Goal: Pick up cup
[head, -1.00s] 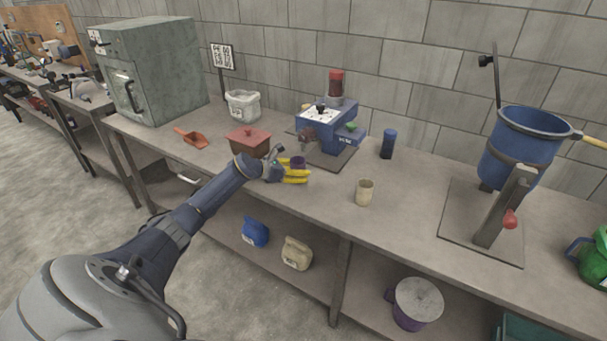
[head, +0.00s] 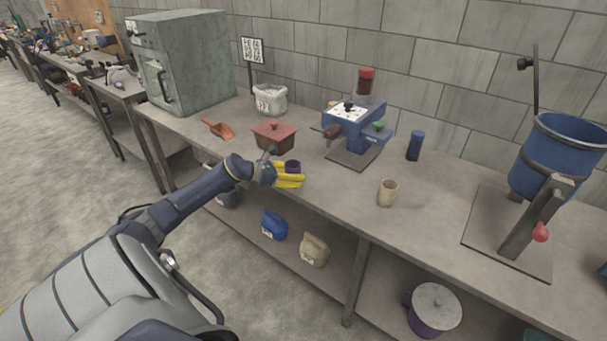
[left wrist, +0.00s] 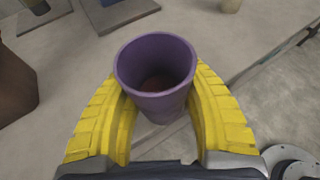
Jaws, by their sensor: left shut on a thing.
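A purple cup (left wrist: 156,72) stands upright between the yellow fingers of my left gripper (left wrist: 160,112) in the left wrist view. The fingers are shut on its sides, and its open top faces the camera. In the head view the purple cup (head: 293,167) shows as a small dark rim at my left gripper (head: 289,176), near the front edge of the bench. I cannot tell whether the cup touches the bench. A beige cup (head: 388,193) stands apart on the bench, to the right. My right gripper is not in view.
The grey bench (head: 335,196) is clear between the two cups. Behind my gripper are a red-brown lidded box (head: 274,137) and a blue machine (head: 354,128). A dark blue cylinder (head: 415,146) stands right of the machine. An orange scoop (head: 218,129) lies to the left.

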